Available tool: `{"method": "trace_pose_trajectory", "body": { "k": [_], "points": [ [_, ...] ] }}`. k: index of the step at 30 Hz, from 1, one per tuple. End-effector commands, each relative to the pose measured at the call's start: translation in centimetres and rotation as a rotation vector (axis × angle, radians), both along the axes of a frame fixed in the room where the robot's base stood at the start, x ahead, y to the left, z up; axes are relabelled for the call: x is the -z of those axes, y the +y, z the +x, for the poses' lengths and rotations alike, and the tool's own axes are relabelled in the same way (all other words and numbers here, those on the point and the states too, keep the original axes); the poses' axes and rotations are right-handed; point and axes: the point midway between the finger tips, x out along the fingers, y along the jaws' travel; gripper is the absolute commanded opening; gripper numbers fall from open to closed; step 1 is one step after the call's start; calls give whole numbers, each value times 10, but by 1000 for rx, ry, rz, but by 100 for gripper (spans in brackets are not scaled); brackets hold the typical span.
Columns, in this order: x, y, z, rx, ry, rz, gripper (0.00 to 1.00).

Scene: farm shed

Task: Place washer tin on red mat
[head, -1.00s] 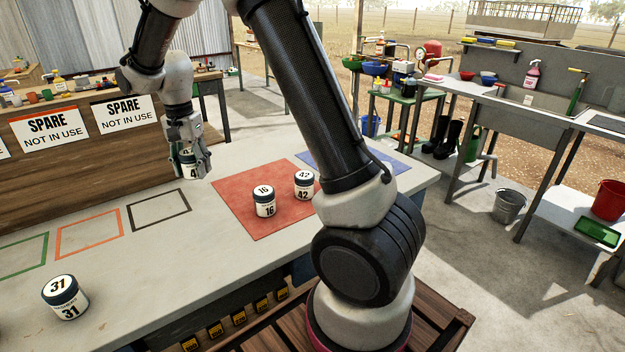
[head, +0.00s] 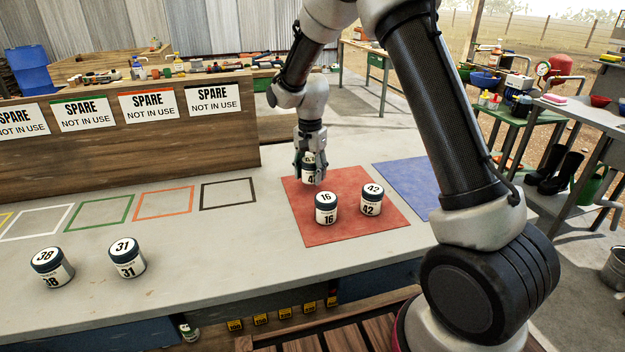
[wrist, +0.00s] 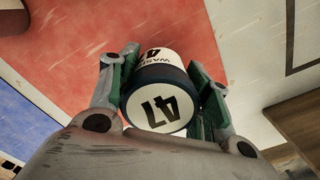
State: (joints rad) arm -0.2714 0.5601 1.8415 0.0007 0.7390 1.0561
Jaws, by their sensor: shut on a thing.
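My gripper (head: 311,172) is shut on a white tin with a dark lid, the washer tin (head: 308,173). In the wrist view the tin (wrist: 158,108) shows the number 47 on its lid and part of a "WAS" label on its side. The gripper's fingers (wrist: 160,92) lie on both sides of it. In the head view the tin is over the back left part of the red mat (head: 320,236); I cannot tell whether it touches the mat. The mat also fills the middle of the wrist view (wrist: 110,40).
Tin 16 (head: 326,208) and tin 42 (head: 371,200) stand on the red mat, in front of my gripper. Tins 38 (head: 51,268) and 31 (head: 127,258) stand at the left. A blue mat (head: 408,183) lies to the right. A board with SPARE signs (head: 150,104) stands behind the outlined squares.

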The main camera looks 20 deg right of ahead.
Motion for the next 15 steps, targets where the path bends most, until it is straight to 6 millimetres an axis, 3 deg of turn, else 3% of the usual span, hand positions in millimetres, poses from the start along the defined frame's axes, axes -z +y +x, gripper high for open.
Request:
{"method": "trace_pose_trajectory", "body": {
  "k": [5,15],
  "points": [
    [25,0,0,0,2,-1,22],
    [28,0,0,0,1,0,22]
  ]
}}
